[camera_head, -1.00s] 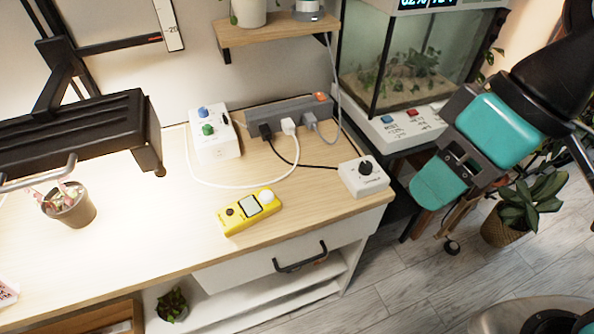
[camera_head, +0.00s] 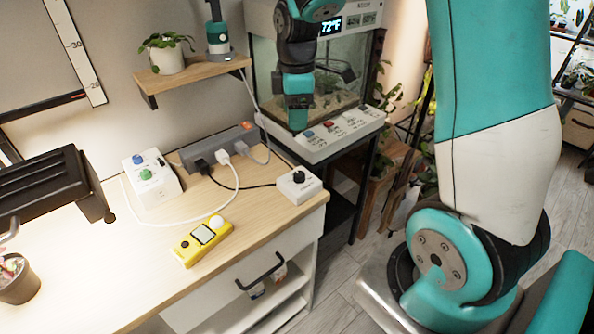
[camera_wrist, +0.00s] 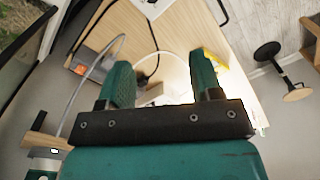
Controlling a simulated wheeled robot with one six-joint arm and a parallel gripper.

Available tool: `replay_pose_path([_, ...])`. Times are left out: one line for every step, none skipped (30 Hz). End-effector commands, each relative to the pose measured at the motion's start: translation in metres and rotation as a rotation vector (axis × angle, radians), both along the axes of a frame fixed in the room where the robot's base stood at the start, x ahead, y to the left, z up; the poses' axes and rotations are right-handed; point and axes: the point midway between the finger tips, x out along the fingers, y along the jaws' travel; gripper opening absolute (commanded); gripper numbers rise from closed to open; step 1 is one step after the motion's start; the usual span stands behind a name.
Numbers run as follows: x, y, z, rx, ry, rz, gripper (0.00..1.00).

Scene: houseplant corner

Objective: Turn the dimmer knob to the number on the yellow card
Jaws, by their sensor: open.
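The dimmer is a white box with a black knob (camera_head: 298,177) on top, at the desk's right front corner in the head view. A white box (camera_wrist: 152,7), probably the dimmer, is cut off at the top of the wrist view. My gripper (camera_head: 298,118) is in front of the terrarium in the head view, above and behind the dimmer and apart from it. In the wrist view my gripper (camera_wrist: 162,85) has its two green fingers spread with nothing held between them. I see no yellow card in either current view, and the knob's scale is too small to read.
A yellow meter (camera_head: 202,241) and a white box with blue and green knobs (camera_head: 152,178) are on the desk (camera_head: 140,275). The terrarium (camera_head: 345,85) and a wall shelf (camera_head: 190,74) stand behind.

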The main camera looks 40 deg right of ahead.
Motion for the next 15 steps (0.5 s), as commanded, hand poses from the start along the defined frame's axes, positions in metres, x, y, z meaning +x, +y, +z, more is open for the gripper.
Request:
replay_pose_path([0.004, -0.010, -0.004, -0.009, 0.008, 0.013, 0.59])
replay_pose_path([0.005, -0.014, -0.007, -0.013, 0.011, 0.021, 0.59])
replay_pose_path([0.006, -0.017, -0.010, -0.017, 0.013, 0.031, 0.59])
replay_pose_path([0.007, -0.018, -0.013, -0.018, 0.014, 0.034, 0.59])
replay_pose_path([0.007, -0.018, -0.016, -0.019, 0.016, 0.036, 0.59])
replay_pose_path([0.007, -0.018, -0.021, -0.018, 0.017, 0.038, 0.59])
replay_pose_path([0.006, -0.017, -0.026, -0.019, 0.018, 0.038, 0.59])
replay_pose_path([0.006, -0.017, -0.031, -0.018, 0.019, 0.038, 0.59])
replay_pose_path([0.005, -0.017, -0.039, -0.018, 0.020, 0.038, 0.59])
replay_pose_path([0.006, -0.016, -0.045, -0.018, 0.019, 0.038, 0.59])
replay_pose_path([0.006, -0.016, -0.052, -0.018, 0.020, 0.038, 0.59])
replay_pose_path([0.006, -0.016, -0.061, -0.018, 0.020, 0.039, 0.59])
replay_pose_path([0.005, -0.016, -0.068, -0.017, 0.019, 0.039, 0.59])
replay_pose_path([0.005, -0.016, -0.076, -0.017, 0.021, 0.039, 0.59])
replay_pose_path([0.005, -0.016, -0.085, -0.017, 0.021, 0.039, 0.59])
